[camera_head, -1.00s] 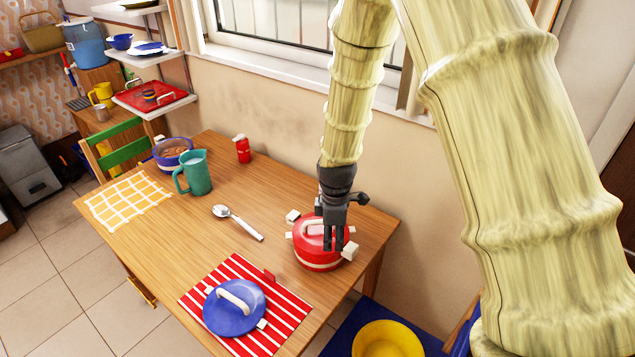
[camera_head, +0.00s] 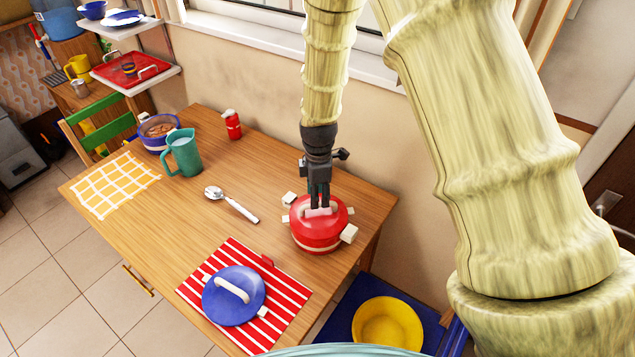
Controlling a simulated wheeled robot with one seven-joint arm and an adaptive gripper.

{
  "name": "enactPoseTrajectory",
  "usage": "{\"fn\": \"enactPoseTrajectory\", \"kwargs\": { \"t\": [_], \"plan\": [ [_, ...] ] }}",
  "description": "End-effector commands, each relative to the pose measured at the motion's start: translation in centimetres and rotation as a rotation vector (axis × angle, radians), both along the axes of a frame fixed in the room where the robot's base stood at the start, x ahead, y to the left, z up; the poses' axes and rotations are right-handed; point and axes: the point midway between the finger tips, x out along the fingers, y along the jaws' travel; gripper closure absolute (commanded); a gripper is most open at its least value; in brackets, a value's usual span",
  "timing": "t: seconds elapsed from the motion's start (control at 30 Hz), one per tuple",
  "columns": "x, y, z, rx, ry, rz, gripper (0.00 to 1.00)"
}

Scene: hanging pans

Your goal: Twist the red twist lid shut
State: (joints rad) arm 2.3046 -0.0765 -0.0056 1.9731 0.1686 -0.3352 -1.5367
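The red twist lid (camera_head: 334,222) sits on a red pot (camera_head: 318,246) with a pale band and white side handles, near the right end of the table. A pale bar handle crosses the top of the lid. My gripper (camera_head: 319,206) points down from above, its dark fingers at the lid's handle. The fingers look close together, but whether they grip the handle cannot be made out at this size.
A blue lid (camera_head: 234,296) lies on a red striped mat (camera_head: 290,300) at the front. A spoon (camera_head: 232,204), a teal jug (camera_head: 184,154), a red shaker (camera_head: 233,125) and a blue bowl (camera_head: 158,131) stand further left. A yellow bowl (camera_head: 388,323) is below, right of the table.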

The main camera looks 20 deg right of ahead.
Motion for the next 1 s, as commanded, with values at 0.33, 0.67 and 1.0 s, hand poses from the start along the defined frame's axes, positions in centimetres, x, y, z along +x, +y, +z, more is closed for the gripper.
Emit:
{"fn": "enactPoseTrajectory", "kwargs": {
  "t": [0.33, 0.67, 1.0],
  "plan": [
    [0.0, 0.0, -3.4, 0.0, 0.001, 0.0, 0.6],
    [0.0, 0.0, -4.8, 0.0, 0.0, -0.001, 0.6],
    [0.0, 0.0, -4.9, 0.0, 0.0, 0.0, 0.77]
  ]
}}
